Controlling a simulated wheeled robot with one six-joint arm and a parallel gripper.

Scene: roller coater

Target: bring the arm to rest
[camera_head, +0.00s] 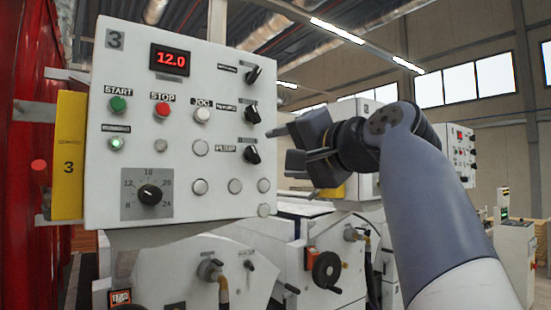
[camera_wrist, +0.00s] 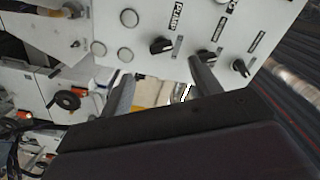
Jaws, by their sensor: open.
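My gripper (camera_head: 280,147) is in the air just right of the control panel (camera_head: 100,215), with its fingers pointing left toward the panel's right edge. The fingers are apart and nothing shows between them. In the wrist view my gripper (camera_wrist: 160,85) has its two fingers spread, with the panel (camera_wrist: 150,20) behind them. From the head view I cannot tell whether a fingertip touches the panel. My arm reaches up from the lower right and bends at the top.
The panel carries a display (camera_head: 171,60) reading 12.0, a green START button (camera_head: 118,104), a red STOP button (camera_head: 162,108), a dial (camera_head: 150,195) and black selector knobs (camera_head: 252,114). A handwheel (camera_head: 327,270) sits below my gripper. Another machine panel (camera_head: 459,150) stands behind my arm.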

